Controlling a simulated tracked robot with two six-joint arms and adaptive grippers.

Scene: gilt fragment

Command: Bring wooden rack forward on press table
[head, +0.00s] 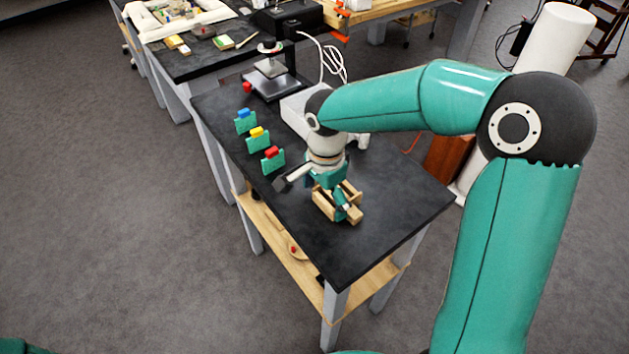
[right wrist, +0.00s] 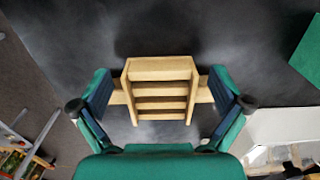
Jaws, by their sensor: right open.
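The wooden rack (head: 355,214) sits on the black press table (head: 375,245) near its front end. In the right wrist view the rack (right wrist: 160,75) is a small pale wooden frame with several slats and a bar sticking out on each side. My right gripper (head: 335,195) is low over the rack and hides part of it. In the right wrist view the right gripper's (right wrist: 160,92) fingers are open, one on each side of the rack, close to the bar ends. I cannot tell whether they touch. My left gripper is not in view.
Three teal holders with blue (head: 244,120), yellow (head: 257,137) and red (head: 272,158) tops stand along the table's left side. A press (head: 271,75) and a white box (head: 298,108) are farther back. The table's front end is clear.

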